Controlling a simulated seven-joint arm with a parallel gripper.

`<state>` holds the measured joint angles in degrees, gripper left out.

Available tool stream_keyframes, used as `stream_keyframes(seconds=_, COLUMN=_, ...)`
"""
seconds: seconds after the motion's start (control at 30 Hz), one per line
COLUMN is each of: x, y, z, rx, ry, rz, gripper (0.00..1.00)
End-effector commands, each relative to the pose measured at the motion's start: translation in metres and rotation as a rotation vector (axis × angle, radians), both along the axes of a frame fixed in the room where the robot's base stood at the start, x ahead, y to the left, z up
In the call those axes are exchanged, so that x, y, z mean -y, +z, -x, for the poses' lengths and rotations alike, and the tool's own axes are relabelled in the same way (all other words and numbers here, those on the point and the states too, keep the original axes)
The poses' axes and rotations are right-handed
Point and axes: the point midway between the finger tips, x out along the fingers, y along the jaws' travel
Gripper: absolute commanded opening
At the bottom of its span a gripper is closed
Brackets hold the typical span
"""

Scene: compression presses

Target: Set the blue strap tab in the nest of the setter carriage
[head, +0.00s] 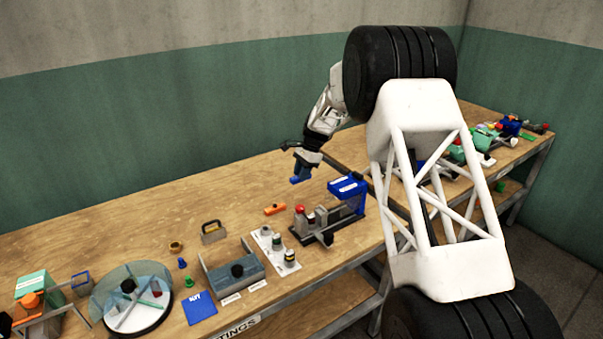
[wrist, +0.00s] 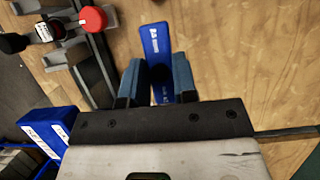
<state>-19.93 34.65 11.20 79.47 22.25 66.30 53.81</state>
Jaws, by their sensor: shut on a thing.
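The blue strap tab (wrist: 155,45) is a flat, narrow blue strip with white print at its far end. My gripper (wrist: 159,75) is shut on it, with a blue-grey finger on each side, and the tab sticks out beyond the fingertips. In the head view my gripper (head: 301,168) hangs above the bench, behind and left of the setter (head: 325,222). The setter has a dark base, a blue head and a red knob; it also shows at the upper left of the wrist view (wrist: 85,60). I cannot make out the carriage nest clearly.
An orange piece (head: 275,209) lies left of the setter. A white plate (head: 275,250) with several knobs stands beside it. A grey fixture (head: 232,272), a blue mat (head: 199,308) and a round turntable (head: 130,300) are further left. The bench behind them is mostly clear.

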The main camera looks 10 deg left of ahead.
Motion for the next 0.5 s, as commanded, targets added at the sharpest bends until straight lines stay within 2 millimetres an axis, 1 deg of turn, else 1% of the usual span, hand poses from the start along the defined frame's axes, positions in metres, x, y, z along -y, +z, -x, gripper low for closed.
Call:
stream_keyframes(seconds=0.17, x=0.005, y=0.005, z=0.01, rx=0.0, ry=0.0, rz=0.0, gripper=0.03)
stream_keyframes(seconds=0.27, x=0.01, y=0.009, z=0.02, rx=-0.001, ry=0.0, rz=-0.001, gripper=0.03)
stream_keyframes(seconds=0.5, x=0.025, y=0.021, z=0.054, rx=0.0, ry=-0.001, rz=0.0, gripper=0.03)
